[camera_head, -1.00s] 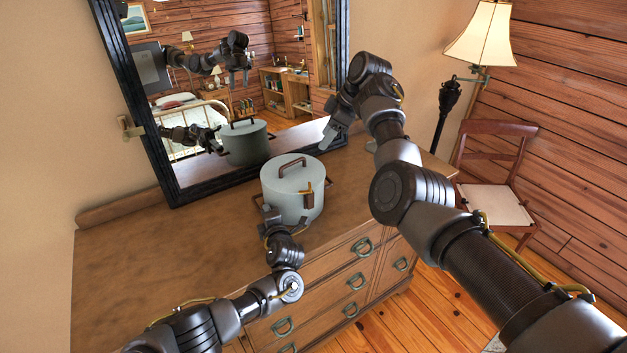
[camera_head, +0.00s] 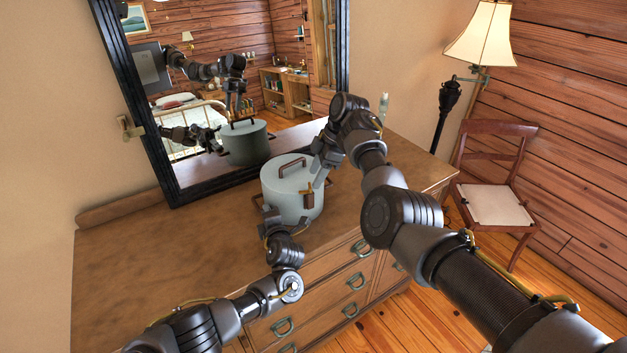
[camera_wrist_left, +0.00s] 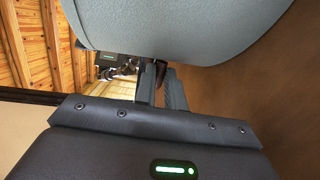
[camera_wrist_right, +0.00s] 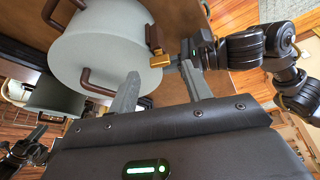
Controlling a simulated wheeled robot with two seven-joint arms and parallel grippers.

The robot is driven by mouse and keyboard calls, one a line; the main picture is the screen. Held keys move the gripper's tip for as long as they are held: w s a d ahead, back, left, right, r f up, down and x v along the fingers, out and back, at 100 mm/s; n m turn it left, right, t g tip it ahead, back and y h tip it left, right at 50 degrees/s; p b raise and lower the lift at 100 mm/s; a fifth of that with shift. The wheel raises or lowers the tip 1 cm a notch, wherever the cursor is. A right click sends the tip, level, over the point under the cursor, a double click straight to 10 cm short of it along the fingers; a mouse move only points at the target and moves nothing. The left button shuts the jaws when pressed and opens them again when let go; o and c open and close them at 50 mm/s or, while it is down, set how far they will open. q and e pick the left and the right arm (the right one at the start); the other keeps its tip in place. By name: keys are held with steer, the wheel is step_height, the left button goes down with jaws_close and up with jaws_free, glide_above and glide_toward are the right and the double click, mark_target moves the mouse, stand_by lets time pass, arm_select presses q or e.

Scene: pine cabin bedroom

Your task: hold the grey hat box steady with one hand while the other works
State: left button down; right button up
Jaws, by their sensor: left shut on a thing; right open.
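The grey hat box (camera_head: 286,203) stands upright on the dresser top, its lid on. It has a brown lid handle (camera_head: 292,167), brown side handles and a brown-and-brass latch (camera_head: 309,199) on its front. My right gripper (camera_head: 319,177) is open and empty over the box's right edge, pointing down. In the right wrist view its fingertips (camera_wrist_right: 158,82) are apart, with the latch (camera_wrist_right: 155,45) just beyond them.
The dresser top (camera_head: 140,255) is clear to the left. A mirror (camera_head: 160,130) stands behind the box and reflects it and my arms. A small clear bottle (camera_head: 383,105) is at the dresser's back right. A floor lamp (camera_head: 480,40) and chair (camera_head: 492,190) stand further right.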

steer(key=shift+x, duration=1.5)
steer(key=c, duration=1)
